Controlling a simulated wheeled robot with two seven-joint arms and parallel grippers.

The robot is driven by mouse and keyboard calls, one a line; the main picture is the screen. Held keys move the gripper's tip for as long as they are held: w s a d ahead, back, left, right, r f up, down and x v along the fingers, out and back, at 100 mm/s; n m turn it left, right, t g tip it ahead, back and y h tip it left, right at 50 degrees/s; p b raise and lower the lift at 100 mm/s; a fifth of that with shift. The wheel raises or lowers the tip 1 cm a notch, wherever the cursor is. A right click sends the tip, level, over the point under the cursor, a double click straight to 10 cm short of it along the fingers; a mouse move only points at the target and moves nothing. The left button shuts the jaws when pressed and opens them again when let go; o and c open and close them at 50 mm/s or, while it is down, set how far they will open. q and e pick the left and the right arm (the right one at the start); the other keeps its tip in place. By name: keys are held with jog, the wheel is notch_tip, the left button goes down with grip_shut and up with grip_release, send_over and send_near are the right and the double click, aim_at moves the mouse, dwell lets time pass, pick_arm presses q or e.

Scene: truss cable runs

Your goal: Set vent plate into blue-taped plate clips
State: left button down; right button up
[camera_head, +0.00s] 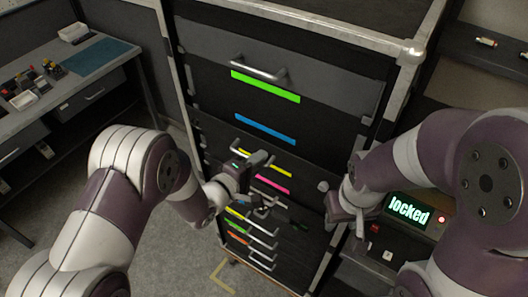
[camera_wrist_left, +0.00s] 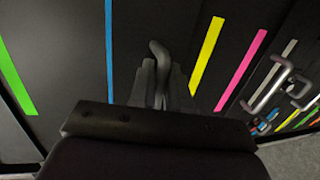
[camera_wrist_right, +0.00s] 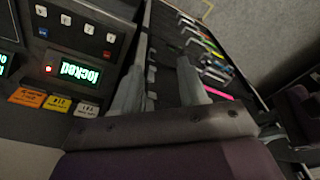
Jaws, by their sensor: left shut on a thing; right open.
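No vent plate and no plate clips can be made out. Blue tape (camera_head: 265,128) marks one dark drawer front of the tall cabinet; it also shows in the left wrist view (camera_wrist_left: 109,50). My left gripper (camera_head: 257,163) is at the cabinet front, below the blue tape and by the yellow tape (camera_head: 264,163). In the left wrist view it is shut on a grey bar handle (camera_wrist_left: 158,55) between the blue and yellow strips. My right gripper (camera_head: 340,195) is open and empty beside the cabinet's right edge; its spread fingers show in the right wrist view (camera_wrist_right: 160,90).
The cabinet has several more drawers, with green tape (camera_head: 265,86), pink tape (camera_head: 272,185) and others. A lit "locked" display (camera_head: 409,209) with a red light stands right of it. A workbench (camera_head: 60,85) with small items is at the left. Grey floor lies between.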

pick_arm(q)
jog(key=s+a+r+p, duration=0.7)
jog(key=s+r+p, duration=0.1)
jog(key=shift+s+a, duration=0.25)
jog(key=shift+s, duration=0.15)
jog(key=f+p+v, duration=0.1)
jog(key=v, duration=0.6)
jog(key=shift+s+d+f, duration=0.2)
jog(key=shift+s+f, duration=0.1)
jog(key=shift+s, duration=0.1)
dwell(0.4)
jog(key=shift+g+p, duration=0.5)
jog(key=shift+p, duration=0.35)
